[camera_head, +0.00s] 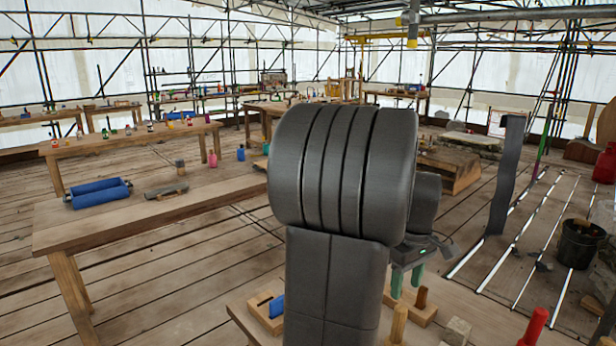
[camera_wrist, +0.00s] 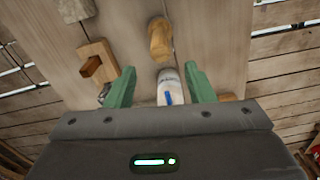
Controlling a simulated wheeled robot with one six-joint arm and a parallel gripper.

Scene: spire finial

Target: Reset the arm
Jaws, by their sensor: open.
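My gripper (camera_head: 407,283) is over the near workbench in the head view, partly hidden behind my arm. Its two green fingers are apart in the wrist view (camera_wrist: 160,88). A whitish cylinder (camera_wrist: 170,88) with a blue mark shows between the fingers; I cannot tell how far below them it is. A tan wooden piece (camera_wrist: 160,40) lies just beyond it. My upper arm and forearm fill the middle of the head view and hide much of the near bench.
On the near bench stand a wooden holder (camera_head: 424,306) with a peg, a holder with a blue piece (camera_head: 277,307), a wooden peg (camera_head: 398,325) and a pale block (camera_head: 457,330). A red object (camera_head: 535,326) is at right. A black bucket (camera_head: 579,244) stands on the floor.

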